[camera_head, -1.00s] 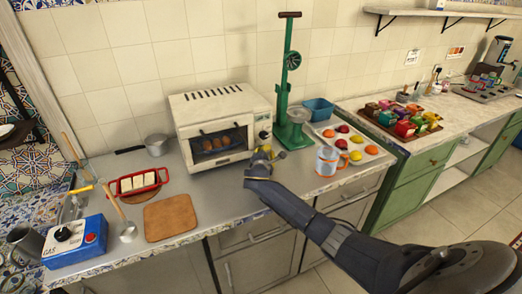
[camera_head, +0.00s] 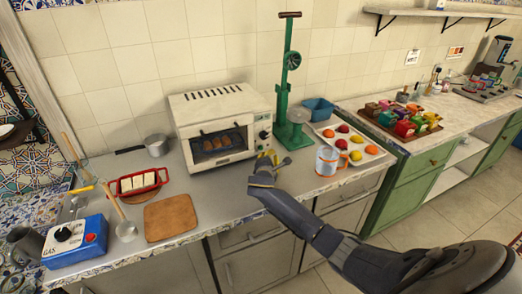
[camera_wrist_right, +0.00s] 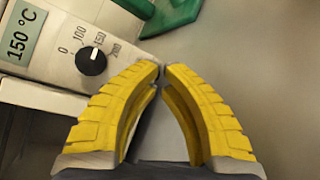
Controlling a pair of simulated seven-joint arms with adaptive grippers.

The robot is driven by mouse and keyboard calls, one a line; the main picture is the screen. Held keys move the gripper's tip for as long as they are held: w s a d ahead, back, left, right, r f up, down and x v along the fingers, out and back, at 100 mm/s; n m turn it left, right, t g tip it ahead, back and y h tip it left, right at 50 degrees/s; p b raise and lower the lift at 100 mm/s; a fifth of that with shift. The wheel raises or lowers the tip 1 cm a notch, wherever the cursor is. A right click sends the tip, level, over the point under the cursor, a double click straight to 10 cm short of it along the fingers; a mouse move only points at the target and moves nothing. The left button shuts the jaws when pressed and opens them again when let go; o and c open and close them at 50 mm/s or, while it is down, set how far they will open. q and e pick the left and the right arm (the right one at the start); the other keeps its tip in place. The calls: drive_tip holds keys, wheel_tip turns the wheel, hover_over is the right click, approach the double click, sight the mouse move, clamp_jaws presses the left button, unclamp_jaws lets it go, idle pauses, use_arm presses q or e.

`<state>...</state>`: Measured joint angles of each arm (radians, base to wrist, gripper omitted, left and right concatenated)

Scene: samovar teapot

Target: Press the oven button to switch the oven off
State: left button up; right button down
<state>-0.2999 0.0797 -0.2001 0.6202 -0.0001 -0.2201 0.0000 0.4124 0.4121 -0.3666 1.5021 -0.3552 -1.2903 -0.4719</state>
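The white oven (camera_head: 222,98) stands on the counter against the tiled wall, its door closed with brown rolls inside. Its control panel has a round knob (camera_head: 264,135). In the right wrist view the black knob (camera_wrist_right: 91,61) sits beside a scale from 0 to 200, and a display (camera_wrist_right: 20,36) reads 150 °C. I cannot make out the button; the panel below the knob is partly hidden by my fingers. My right gripper (camera_head: 271,158) is in front of the panel's lower right. Its yellow fingertips (camera_wrist_right: 161,70) meet, with nothing held. My left gripper is not in view.
A green press (camera_head: 283,95) stands right of the oven, close to my right gripper. A patterned mug (camera_head: 327,161) and a fruit tray (camera_head: 375,160) are farther right. A cutting board (camera_head: 170,217) and red dish (camera_head: 137,182) lie left.

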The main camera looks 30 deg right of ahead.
drive_tip(key=shift+s+a, duration=0.15)
drive_tip(key=shift+s, duration=1.8)
